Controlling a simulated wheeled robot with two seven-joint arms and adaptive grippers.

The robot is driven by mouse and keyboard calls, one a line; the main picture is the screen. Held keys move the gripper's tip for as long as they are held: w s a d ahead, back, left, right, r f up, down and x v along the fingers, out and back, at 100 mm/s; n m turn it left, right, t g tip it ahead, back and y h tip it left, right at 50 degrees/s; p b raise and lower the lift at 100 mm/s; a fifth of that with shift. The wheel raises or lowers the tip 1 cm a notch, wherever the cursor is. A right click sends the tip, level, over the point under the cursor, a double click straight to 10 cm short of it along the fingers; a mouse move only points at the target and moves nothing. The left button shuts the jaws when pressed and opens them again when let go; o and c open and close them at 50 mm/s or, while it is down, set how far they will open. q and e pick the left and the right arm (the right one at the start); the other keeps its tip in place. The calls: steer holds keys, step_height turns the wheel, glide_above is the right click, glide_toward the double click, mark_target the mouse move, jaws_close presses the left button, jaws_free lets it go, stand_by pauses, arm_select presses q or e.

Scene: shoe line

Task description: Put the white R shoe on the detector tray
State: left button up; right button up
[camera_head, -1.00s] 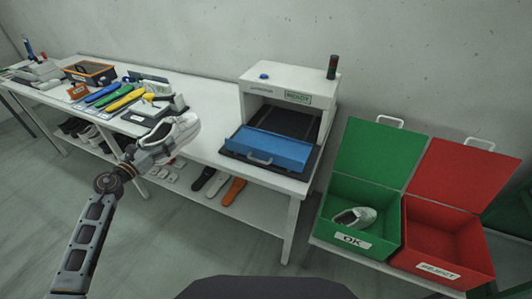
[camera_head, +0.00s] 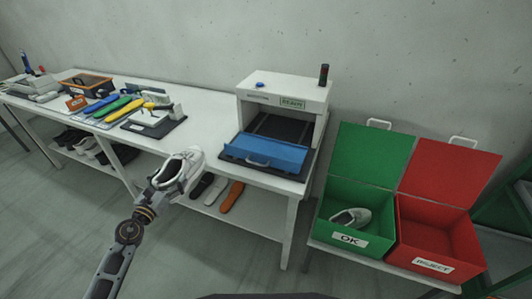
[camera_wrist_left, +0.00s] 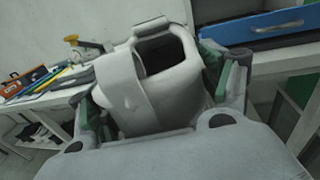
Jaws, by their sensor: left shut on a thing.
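A white shoe (camera_head: 180,170) is held by my left gripper (camera_head: 168,187) in front of the table's edge, in the air above the lower shelf. In the left wrist view the shoe (camera_wrist_left: 150,85) sits between the fingers with its dark opening showing. No R mark can be read on it. The detector (camera_head: 285,92) stands on the table to the right of the shoe. My right gripper is not in view.
Colored insoles (camera_head: 118,107) and a dark fixture (camera_head: 152,124) lie left on the table. The tabletop left of the detector is clear.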

arm_select(q)
steer(key=s+d+f+n+y, duration=0.2)
steer(key=s+d+f, duration=0.3)
steer(key=s+d, duration=0.5)
steer(key=shift+d+f+n+t+y, duration=0.35)
steer(key=shift+d+y, duration=0.3)
steer(key=shift+y, duration=0.25)
steer(key=shift+s+f, duration=0.1)
steer(key=shift+s, duration=0.1)
